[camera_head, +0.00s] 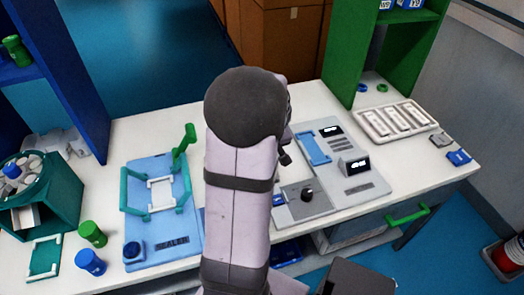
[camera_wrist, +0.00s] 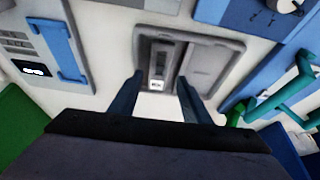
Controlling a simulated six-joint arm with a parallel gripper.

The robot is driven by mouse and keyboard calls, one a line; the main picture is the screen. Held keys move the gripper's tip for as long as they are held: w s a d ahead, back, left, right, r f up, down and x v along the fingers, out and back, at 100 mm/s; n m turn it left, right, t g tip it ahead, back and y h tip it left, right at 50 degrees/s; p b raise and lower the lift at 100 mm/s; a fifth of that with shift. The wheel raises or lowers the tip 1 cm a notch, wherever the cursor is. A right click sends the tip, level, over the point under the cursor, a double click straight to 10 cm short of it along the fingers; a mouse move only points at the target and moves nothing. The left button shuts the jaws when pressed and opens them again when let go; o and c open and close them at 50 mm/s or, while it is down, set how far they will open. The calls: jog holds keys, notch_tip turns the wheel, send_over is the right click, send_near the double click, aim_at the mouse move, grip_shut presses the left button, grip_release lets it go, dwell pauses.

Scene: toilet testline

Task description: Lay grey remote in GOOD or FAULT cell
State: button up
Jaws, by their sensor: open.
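The wrist view shows a grey two-cell tray (camera_wrist: 243,45) on the white table. A slim dark grey piece that looks like the grey remote (camera_wrist: 160,55) lies lengthwise in its left cell. A small white label (camera_wrist: 157,84) shows at the near end of that cell; its word is too small to read surely. The right cell looks empty. My gripper (camera_wrist: 159,78) is open, its two dark fingers apart on either side of the left cell's near end and not closed on the remote. In the head view my arm hides the gripper, tray and remote.
A grey tester panel (camera_head: 345,165) stands right of my arm, and a blue sealer board (camera_head: 160,225) with a teal frame stands left. A pale tray (camera_head: 398,121) with several white remotes is at the back right. Green (camera_head: 92,234) and blue (camera_head: 90,262) cylinders stand front left.

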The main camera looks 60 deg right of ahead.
jog(key=shift+v, duration=1.85)
jog(key=shift+w+a, duration=0.1)
jog(key=w+a+f+n+y, duration=0.1)
jog(key=w+a, duration=0.3)
jog(key=a, duration=0.3)
jog(key=w+a+n+g+y, duration=0.1)
jog(key=w+a+n, duration=0.1)
jog(key=w+a, duration=0.35)
jog(key=w+a+f+n+y, duration=0.1)
jog(key=w+a, duration=0.1)
jog(key=a, duration=0.6)
jog(key=s+a+n+g, duration=0.1)
jog(key=s+a+n, duration=0.1)
jog(key=a, duration=0.7)
jog(key=s+a+f+n+g, duration=0.1)
jog(key=s+a+n, duration=0.1)
jog(key=a, duration=0.8)
jog(key=shift+s+f+n, duration=0.3)
jog(key=shift+s, duration=0.45)
